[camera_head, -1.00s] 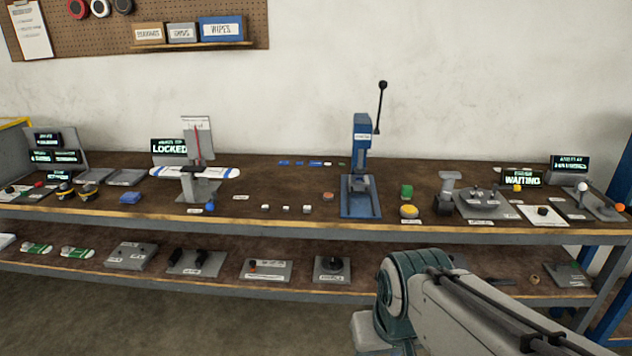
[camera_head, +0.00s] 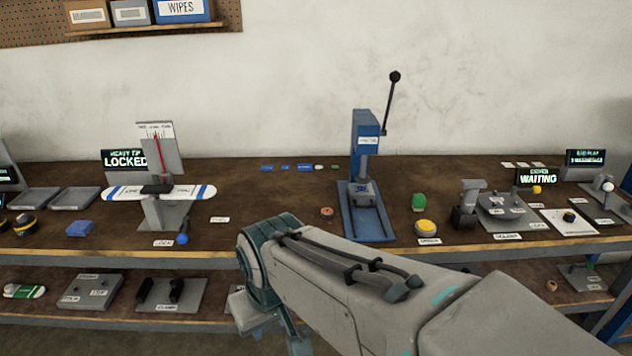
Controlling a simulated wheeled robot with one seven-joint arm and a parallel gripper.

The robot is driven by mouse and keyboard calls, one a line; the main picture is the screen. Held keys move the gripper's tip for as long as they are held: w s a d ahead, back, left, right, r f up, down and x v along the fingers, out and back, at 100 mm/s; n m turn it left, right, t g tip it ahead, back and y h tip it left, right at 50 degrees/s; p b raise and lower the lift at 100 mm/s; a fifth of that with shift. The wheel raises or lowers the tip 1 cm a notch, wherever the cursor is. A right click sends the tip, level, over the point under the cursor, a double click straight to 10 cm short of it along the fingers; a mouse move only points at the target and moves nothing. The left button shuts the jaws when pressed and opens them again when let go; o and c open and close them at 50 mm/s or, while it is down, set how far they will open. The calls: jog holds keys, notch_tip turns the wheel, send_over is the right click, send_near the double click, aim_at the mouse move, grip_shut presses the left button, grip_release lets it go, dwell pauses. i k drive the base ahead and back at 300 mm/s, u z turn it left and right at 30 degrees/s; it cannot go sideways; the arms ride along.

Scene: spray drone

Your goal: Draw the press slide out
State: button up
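The blue press (camera_head: 366,145) stands upright on the bench's upper shelf, right of the middle of the view. Its black-knobbed lever (camera_head: 391,103) points up and to the right. At its foot is a blue base with rails (camera_head: 368,222), and a slide piece (camera_head: 361,192) sits at the back of it under the ram. My arm reaches in from the lower right, in front of the bench and below the press. My gripper is not clearly in view; the arm's far end runs off or hides at the bottom of the view.
A balance with a white beam (camera_head: 160,192) and a "LOCKED" display (camera_head: 125,160) stand left. A holder fixture (camera_head: 505,210) is further right. Bench space left of the press is mostly clear.

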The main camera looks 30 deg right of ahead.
aim_at(359, 199)
jog(key=z, duration=0.7)
jog(key=i, duration=1.05)
jog(key=z, duration=0.95)
